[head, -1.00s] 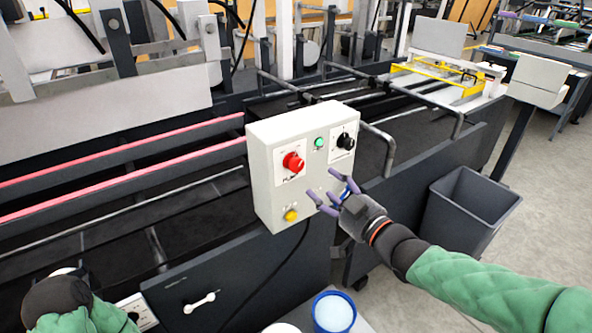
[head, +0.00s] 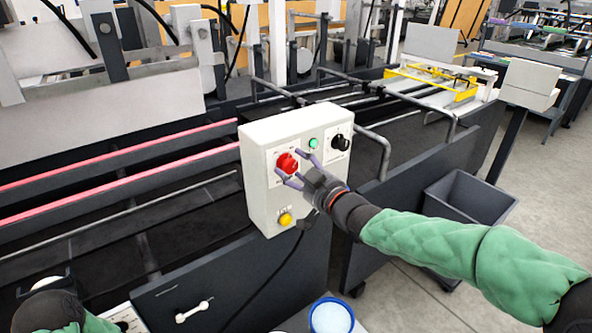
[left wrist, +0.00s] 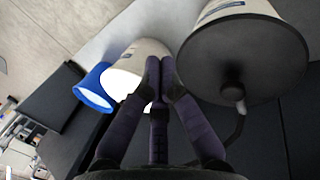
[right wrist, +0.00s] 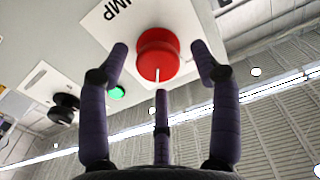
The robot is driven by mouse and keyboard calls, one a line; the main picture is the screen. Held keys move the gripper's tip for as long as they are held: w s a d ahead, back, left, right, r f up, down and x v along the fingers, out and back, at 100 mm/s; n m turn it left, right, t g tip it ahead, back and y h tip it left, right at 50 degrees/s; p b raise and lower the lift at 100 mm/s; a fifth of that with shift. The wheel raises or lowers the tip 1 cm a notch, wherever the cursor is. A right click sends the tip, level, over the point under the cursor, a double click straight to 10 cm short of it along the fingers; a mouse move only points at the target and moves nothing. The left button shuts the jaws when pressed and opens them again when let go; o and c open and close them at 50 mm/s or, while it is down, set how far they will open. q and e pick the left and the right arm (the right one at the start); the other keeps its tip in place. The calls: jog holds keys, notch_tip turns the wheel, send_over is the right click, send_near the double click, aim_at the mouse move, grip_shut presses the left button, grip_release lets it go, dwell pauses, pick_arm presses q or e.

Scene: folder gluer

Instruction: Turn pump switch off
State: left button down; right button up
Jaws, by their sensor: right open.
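The pump switch (head: 287,162) is a red rotary knob with a white pointer line on the light grey control box. It also shows in the right wrist view (right wrist: 158,52), beside a label reading "UMP", partly cut off. My right gripper (head: 294,169) is open in front of the knob. In the right wrist view its fingers (right wrist: 160,68) stand on either side of the knob, with visible gaps. I cannot tell whether the lower middle finger touches it. My left gripper (left wrist: 160,66) has its fingertips together with nothing visible between them, and is away from the box.
The box also carries a green lamp (head: 313,143), a black knob (head: 341,143) and a yellow button (head: 285,219). A cable hangs below it. A blue-rimmed container (head: 331,316) stands at the bottom. A grey bin (head: 470,200) is at the right.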

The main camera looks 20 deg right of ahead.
jog(key=c, duration=1.1)
